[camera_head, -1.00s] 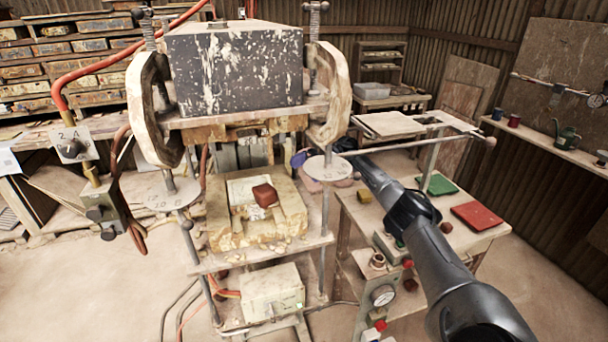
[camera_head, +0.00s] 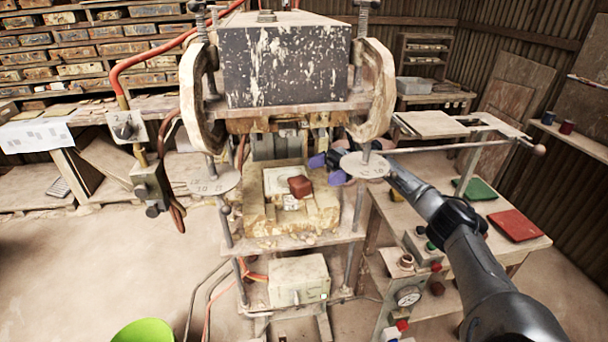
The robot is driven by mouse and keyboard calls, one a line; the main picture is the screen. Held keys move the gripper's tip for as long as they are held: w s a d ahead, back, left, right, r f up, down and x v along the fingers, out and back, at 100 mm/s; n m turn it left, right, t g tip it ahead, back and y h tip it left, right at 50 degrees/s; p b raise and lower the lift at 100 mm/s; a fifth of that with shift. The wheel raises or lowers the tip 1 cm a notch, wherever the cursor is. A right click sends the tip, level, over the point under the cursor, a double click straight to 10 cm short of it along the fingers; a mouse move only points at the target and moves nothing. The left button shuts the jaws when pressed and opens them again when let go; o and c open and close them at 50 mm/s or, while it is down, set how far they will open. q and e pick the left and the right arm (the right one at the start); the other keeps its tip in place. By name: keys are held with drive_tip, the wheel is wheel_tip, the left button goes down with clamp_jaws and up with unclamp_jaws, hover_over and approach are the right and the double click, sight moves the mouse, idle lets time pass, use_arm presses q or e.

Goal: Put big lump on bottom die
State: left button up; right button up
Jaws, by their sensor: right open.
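The big lump (camera_head: 300,186), a reddish-brown block of clay, rests on the pale bottom die (camera_head: 278,180) in the press, right of the die's middle. My right gripper (camera_head: 328,168) has purple-blue fingertips and is open. It is just right of and behind the lump, apart from it in this view. A round white disc on the press partly hides this gripper. My left gripper is not in view.
The heavy press head (camera_head: 285,65) hangs above the die between two posts. The side table (camera_head: 465,235) at right holds a green tile (camera_head: 475,189) and a red tile (camera_head: 515,225). A green bucket (camera_head: 145,331) stands on the floor at front left.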

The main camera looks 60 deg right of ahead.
sight(303, 188)
drive_tip(key=p+x, duration=0.1)
drive_tip(key=x, duration=0.5)
drive_tip(key=shift+r, duration=0.1)
drive_tip(key=shift+w+a, duration=0.3)
drive_tip(key=shift+a, duration=0.15)
